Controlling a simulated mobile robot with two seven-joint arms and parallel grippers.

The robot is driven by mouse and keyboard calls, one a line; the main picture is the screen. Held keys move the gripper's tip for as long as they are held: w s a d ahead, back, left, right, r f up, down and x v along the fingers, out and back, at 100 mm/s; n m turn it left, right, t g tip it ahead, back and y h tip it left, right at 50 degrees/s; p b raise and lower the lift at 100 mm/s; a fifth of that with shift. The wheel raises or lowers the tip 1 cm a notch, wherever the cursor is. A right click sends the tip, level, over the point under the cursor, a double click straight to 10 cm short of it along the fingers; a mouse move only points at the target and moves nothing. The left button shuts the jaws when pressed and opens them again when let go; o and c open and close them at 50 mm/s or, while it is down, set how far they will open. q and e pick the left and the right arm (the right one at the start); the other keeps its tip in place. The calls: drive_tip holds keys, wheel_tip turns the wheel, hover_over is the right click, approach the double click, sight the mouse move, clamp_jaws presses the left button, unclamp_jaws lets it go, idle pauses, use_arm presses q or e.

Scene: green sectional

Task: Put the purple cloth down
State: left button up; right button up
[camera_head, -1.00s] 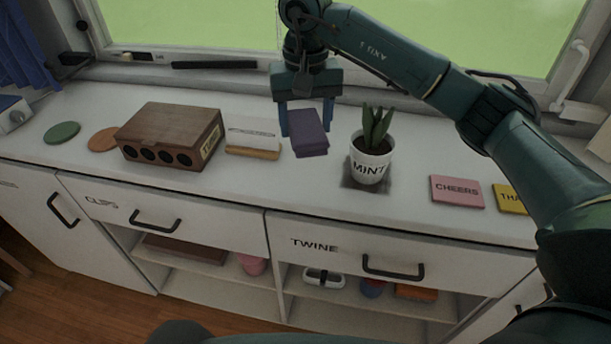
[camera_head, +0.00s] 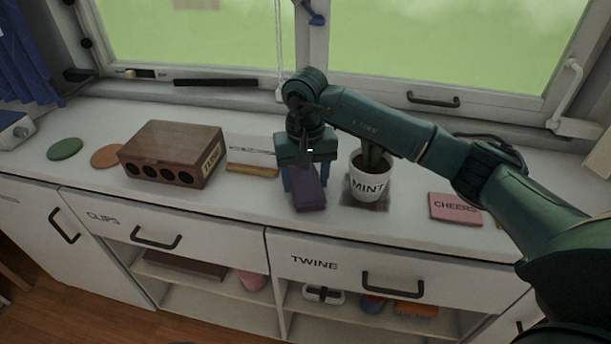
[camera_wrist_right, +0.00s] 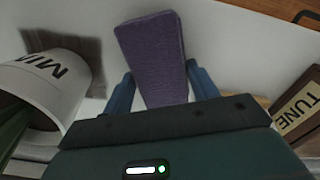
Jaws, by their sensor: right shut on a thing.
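The purple cloth (camera_head: 308,188) is a folded, flat block between the blue fingers of my right gripper (camera_head: 305,181), low over the white counter (camera_head: 240,203) near its front edge. In the right wrist view the cloth (camera_wrist_right: 153,58) sits between the two fingers (camera_wrist_right: 160,88), which are shut on it. I cannot tell whether its underside touches the counter. My left gripper is not in view.
The MINT pot (camera_head: 368,184) stands close to the right of the cloth. A card on a wooden stand (camera_head: 252,168) and a brown TUNE box (camera_head: 172,153) are to its left. A pink CHEERS card (camera_head: 455,207) lies further right. The counter's front edge is near.

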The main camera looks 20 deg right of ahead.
drive_tip(key=o, duration=0.4)
drive_tip(key=shift+f, duration=0.15)
drive_tip(key=o, duration=0.5)
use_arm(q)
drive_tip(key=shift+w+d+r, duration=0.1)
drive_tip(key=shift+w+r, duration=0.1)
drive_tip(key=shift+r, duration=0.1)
